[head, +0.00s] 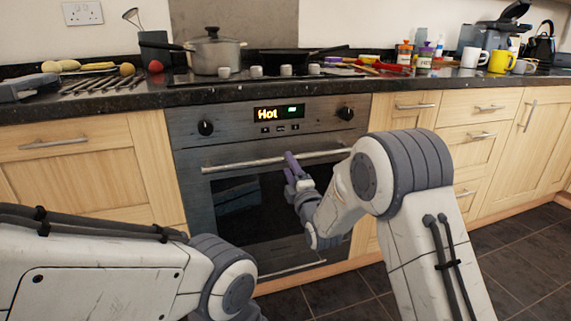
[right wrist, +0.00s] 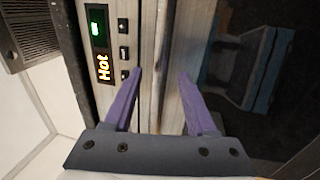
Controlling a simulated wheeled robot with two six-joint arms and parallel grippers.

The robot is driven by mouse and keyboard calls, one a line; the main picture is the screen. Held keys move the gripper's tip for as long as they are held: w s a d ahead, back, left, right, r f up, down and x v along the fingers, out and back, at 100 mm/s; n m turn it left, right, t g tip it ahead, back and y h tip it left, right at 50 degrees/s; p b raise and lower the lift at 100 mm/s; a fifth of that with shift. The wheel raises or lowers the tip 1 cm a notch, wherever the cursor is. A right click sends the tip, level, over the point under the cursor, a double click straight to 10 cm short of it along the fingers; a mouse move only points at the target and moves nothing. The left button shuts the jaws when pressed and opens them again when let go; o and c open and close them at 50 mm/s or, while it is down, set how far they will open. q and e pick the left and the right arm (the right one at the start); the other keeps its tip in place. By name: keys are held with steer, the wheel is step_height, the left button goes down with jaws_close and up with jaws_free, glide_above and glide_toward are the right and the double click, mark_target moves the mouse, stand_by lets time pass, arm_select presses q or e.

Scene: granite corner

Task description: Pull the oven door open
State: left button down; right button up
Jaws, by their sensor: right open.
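The oven (head: 185,130) is built into the wooden counter front, and its display reads "Hot". Its dark glass door (head: 225,225) looks shut. A silver bar handle (head: 230,166) runs across the door's top. My right gripper (head: 291,160), with purple fingers, is open at the handle, right of its middle. In the right wrist view the handle (right wrist: 159,45) runs upright between the two parted fingertips (right wrist: 160,73); I cannot tell whether either finger touches it. My left arm comes in at the lower left, its gripper out of sight.
A pot (head: 215,55) and a dark pan (head: 290,62) stand on the hob above the oven. Mugs (head: 501,61), jars and utensils crowd the worktop (head: 120,98). Wooden drawers (head: 480,105) flank the oven. The tiled floor (head: 345,290) before it shows no loose objects.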

steer(key=shift+b+x, duration=0.3)
steer(key=shift+x, duration=1.65)
jaws_close()
